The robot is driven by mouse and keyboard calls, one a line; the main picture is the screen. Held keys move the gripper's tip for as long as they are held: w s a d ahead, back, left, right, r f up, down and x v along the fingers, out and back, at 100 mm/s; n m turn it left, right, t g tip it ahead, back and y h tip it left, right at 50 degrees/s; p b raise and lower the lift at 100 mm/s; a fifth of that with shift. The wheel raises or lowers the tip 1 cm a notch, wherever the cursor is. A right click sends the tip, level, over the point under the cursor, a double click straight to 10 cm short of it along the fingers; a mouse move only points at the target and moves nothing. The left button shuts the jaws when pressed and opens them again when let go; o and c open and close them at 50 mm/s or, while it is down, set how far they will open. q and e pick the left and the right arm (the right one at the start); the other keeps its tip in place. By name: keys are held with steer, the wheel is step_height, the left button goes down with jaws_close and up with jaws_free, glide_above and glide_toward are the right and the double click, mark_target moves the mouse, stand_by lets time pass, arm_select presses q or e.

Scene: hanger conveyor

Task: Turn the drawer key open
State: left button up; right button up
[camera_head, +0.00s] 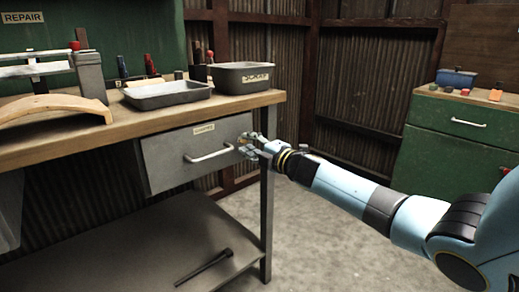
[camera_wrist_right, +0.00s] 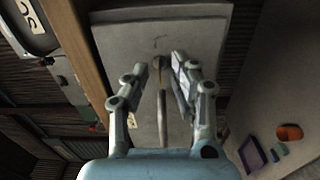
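The grey drawer (camera_head: 170,160) hangs under the workbench top, with a pale bar handle (camera_head: 208,156) and a small label; its front fills the middle of the right wrist view (camera_wrist_right: 200,30). My right gripper (camera_head: 246,143) is at the right end of the drawer front. In the right wrist view its fingers (camera_wrist_right: 167,62) are apart, with a gap between the tips. My left gripper is out of view.
On the wooden workbench top (camera_head: 130,125) are a grey tray (camera_head: 167,101), a dark scrap bin (camera_head: 241,87) and a curved wooden piece (camera_head: 55,104). A dark bar lies on the lower shelf (camera_head: 160,262). A green cabinet (camera_head: 440,150) stands right; open floor lies between.

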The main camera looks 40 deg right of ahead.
steer(key=s, duration=1.1)
steer(key=shift+s+d, duration=0.25)
steer(key=shift+d, duration=0.2)
steer(key=s+a+f+m+g+h+p, duration=0.1)
steer(key=s+f+m+g, duration=0.2)
steer(key=s+f, duration=0.65)
steer(key=s+a+f+m+g+h+p, duration=0.1)
steer(key=s+a+f+m+g, duration=0.15)
steer(key=s+f, duration=0.65)
steer(key=s+f+m+g+h+p, duration=0.1)
steer(key=s+f+m+g, duration=0.3)
steer(key=f, duration=1)
steer(key=s+a+f+m+g, duration=0.2)
steer(key=s+f+m, duration=0.1)
steer(key=s, duration=0.7)
steer(key=s+a+f+m+g, duration=0.2)
steer(key=s+f, duration=0.3)
steer(key=s, duration=0.6)
steer(key=s+a+f+m+g, duration=0.3)
steer(key=s+a+f+g, duration=0.1)
steer(key=s, duration=0.7)
steer(key=shift+s+a+f+m+y, duration=0.15)
steer(key=shift+s+f+m+y, duration=0.1)
steer(key=shift+f+m+y, duration=0.25)
